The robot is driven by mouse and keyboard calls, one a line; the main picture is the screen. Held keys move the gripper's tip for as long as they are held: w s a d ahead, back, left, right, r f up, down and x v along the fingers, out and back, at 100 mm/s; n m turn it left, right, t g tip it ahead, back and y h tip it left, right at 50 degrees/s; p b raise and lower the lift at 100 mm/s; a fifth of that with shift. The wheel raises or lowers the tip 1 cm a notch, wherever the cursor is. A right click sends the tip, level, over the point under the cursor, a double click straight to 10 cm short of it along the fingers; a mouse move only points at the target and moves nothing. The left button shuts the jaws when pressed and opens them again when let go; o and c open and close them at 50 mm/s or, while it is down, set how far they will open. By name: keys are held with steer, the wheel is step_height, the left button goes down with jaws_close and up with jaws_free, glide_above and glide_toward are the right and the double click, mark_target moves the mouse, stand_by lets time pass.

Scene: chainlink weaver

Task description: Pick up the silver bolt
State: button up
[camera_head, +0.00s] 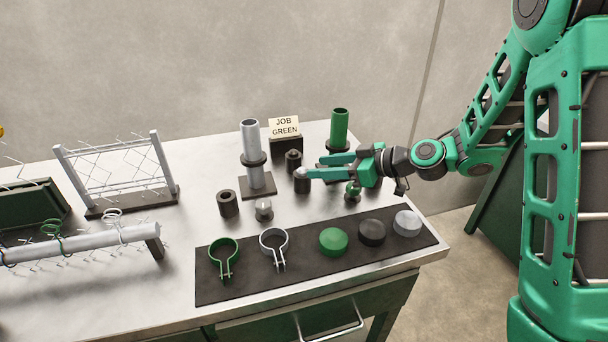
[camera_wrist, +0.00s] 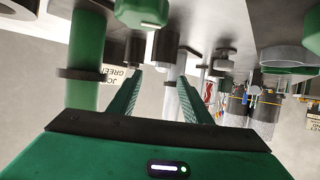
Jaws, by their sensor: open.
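A green bolt (camera_head: 352,192) stands below my gripper. A dark mat (camera_head: 300,285) with clamps and caps lies in front.

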mark_target(303, 168)
steer(key=shift+x, duration=2.2)
steer(key=shift+s, duration=0.1)
jaws_close()
step_height(303, 168, up, 10)
